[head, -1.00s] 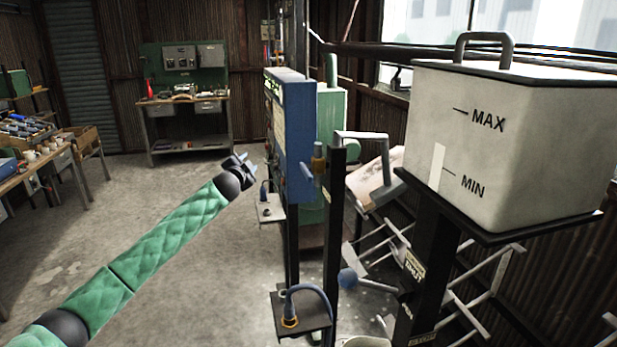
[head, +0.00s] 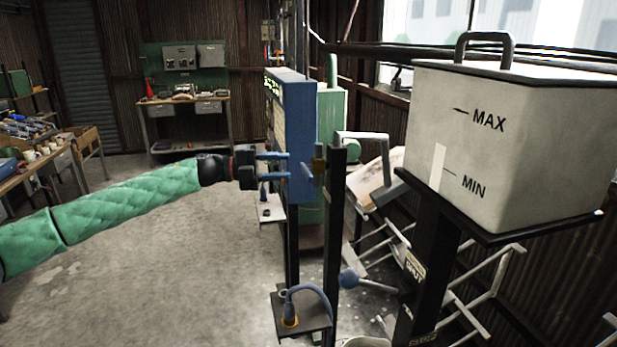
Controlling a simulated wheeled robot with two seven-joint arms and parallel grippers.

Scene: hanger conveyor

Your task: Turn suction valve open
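A lever with a blue ball end (head: 348,278) sticks out to the left from the black post under the tank. A tag that seems to read SHUT (head: 414,269) is on that post; I take this lever for the suction valve, though the valve body is hard to make out. My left gripper (head: 288,166) is open and empty, its two blue fingers pointing right in front of the blue control box (head: 297,135). It is up and left of the ball, well apart from it. My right gripper is out of view.
A white tank (head: 510,150) marked MAX and MIN stands on the post at right. A thin black post (head: 334,230) and a bracket (head: 302,316) with a blue hose stand between my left arm and the lever. The floor at left is clear.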

